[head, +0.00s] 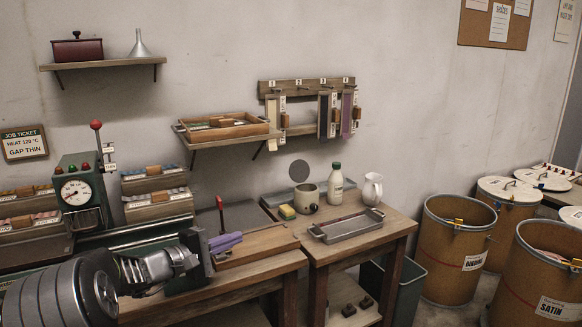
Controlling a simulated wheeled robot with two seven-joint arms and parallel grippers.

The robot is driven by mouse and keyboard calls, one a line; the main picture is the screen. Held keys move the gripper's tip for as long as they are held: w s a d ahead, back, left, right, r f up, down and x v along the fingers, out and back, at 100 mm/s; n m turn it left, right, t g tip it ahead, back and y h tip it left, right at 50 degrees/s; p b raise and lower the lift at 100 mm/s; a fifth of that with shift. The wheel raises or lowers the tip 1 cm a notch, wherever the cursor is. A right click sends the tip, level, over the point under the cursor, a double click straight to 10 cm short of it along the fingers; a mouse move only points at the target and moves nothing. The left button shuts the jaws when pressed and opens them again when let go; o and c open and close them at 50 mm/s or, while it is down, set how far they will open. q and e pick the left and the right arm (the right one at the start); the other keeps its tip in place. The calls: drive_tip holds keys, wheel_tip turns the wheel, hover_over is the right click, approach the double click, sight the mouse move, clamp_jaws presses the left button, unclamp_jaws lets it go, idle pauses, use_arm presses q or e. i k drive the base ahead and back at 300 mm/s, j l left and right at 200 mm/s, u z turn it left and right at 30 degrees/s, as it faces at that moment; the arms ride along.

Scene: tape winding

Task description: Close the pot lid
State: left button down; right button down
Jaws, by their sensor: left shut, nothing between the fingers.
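A small cream pot (306,201) stands at the back of the right-hand bench. A round grey disc (299,171), which looks like its lid, stands upright just above and behind the pot's rim, so the pot appears open. Whether a hinge joins them is too small to tell. My left gripper (229,242) reaches in from the lower left over the left bench. My right gripper is not in view.
A metal tray (347,228) lies in front. A wooden shelf (232,131) hangs above left. Large drums (456,250) stand at right.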

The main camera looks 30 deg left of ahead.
sight(299, 170)
drive_tip(key=i+j+z, duration=0.1)
drive_tip(key=i+j, duration=0.15)
drive_tip(key=i, duration=0.25)
drive_tip(key=i+j, duration=0.25)
drive_tip(key=i, duration=0.25)
drive_tip(key=i+j+u, duration=0.15)
drive_tip(key=i, duration=0.15)
drive_tip(key=i+j+u, duration=0.1)
drive_tip(key=i, duration=0.2)
